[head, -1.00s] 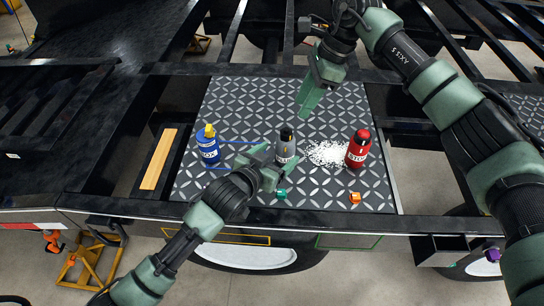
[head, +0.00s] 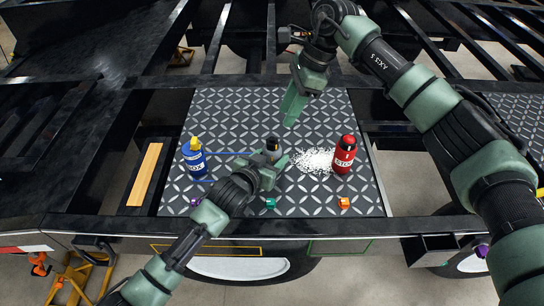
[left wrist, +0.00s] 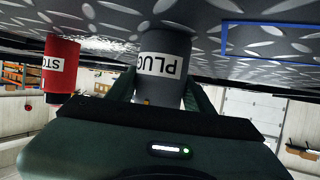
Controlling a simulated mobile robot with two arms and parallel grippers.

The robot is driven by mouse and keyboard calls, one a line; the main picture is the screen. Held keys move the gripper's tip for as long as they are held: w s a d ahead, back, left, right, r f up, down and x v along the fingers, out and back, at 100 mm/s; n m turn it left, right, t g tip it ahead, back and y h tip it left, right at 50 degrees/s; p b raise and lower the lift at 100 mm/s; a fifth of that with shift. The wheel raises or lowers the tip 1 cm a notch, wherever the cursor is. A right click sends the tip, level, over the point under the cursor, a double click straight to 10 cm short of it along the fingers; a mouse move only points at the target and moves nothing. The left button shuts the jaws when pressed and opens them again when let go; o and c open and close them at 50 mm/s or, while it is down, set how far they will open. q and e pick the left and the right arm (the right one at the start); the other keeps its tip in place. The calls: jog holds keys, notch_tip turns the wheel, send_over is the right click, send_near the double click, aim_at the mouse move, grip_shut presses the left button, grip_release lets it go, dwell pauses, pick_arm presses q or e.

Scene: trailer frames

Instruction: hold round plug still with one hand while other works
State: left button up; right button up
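The round plug (head: 272,146) is a dark grey bottle-like cylinder. It stands upright on the diamond-plate panel (head: 235,110), its lower part hidden by my left gripper. My left gripper (head: 266,164) is low over the panel, with its fingers around the plug. In the left wrist view the plug (left wrist: 163,60), labelled PLUG, appears upside down between the green fingers, which look spread; contact is not clear. My right gripper (head: 293,105) hangs beyond the plug, pointing down, with no object seen in it. Its fingers overlap, so their opening is unclear.
A blue bottle (head: 194,158) stands left and a red STO-labelled bottle (head: 344,155) right, beside a pile of white grains (head: 314,160). Small teal (head: 270,203) and orange (head: 343,203) pieces lie near the front edge. The panel's far part is clear.

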dwell(0.4)
jog(key=o, duration=0.4)
jog(key=shift+o, duration=0.2)
jog(key=m+t+h, duration=0.2)
jog(key=m+t, duration=0.3)
jog(key=m, duration=1)
send_near(272, 138)
jog(key=x, duration=0.9)
